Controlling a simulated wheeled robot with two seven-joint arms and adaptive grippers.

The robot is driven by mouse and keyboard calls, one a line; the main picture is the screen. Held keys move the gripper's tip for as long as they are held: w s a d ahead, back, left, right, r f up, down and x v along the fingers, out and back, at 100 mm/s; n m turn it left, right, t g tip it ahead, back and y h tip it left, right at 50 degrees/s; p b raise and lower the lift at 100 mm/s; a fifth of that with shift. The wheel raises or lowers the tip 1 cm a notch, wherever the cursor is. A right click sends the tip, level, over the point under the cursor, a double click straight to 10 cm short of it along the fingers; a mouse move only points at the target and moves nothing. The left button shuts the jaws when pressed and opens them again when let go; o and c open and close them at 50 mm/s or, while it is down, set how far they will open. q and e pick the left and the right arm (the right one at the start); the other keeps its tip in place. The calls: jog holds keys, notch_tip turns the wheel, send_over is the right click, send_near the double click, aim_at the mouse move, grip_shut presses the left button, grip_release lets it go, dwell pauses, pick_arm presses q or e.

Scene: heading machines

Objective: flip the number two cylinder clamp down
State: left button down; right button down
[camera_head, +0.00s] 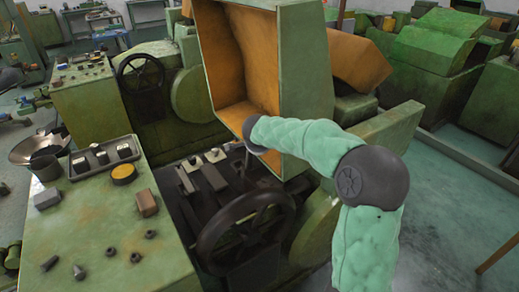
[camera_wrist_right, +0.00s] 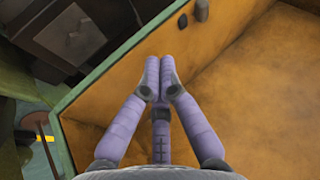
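Inside the open machine, dark clamp-like levers lie side by side on the bed, one of them (camera_head: 213,176) near the middle and another (camera_head: 185,181) to its left. Pale blocks (camera_head: 215,155) sit behind them. I cannot read any number, so I cannot tell which is the number two clamp. In the right wrist view my right gripper (camera_wrist_right: 160,62) has its purple fingertips together, with nothing visible between them, over the orange inside of the cover. In the head view my right arm reaches in from the lower right, and its gripper is mostly hidden. My left gripper is out of view.
The raised green cover (camera_head: 290,75) with orange lining stands close around my right arm. A dark handwheel (camera_head: 246,226) is in front of the bed. A green bench top (camera_head: 95,225) at left holds a tray (camera_head: 101,158), bolts and small blocks. A dark block (camera_wrist_right: 75,35) shows beyond the cover's edge.

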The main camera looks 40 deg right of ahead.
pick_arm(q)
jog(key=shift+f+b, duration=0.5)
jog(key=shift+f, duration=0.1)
pick_arm(e)
jog(key=x, duration=0.7)
jog(key=shift+w+d+f, duration=0.2)
jog(key=shift+f, duration=0.05)
